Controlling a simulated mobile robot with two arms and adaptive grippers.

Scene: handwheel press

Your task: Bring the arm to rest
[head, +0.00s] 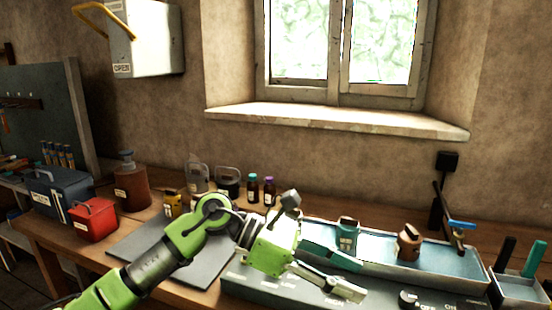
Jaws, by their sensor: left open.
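My left arm, green and grey, comes in from the lower left and reaches over the workbench (60,240). Its gripper (352,278) is open, its fingers pointing right and apart, with nothing seen between them. It is over or just in front of a grey control panel with labels (265,290); I cannot tell whether it touches. My right gripper is not in view.
A grey mat (130,245) lies under my arm. A red box (93,220), a blue toolbox (50,192) and a brown bottle (132,185) stand at the left. Small bottles (253,188) stand behind my arm. A bin (517,287) with handled tools is at the right. A window sill (330,118) juts out behind.

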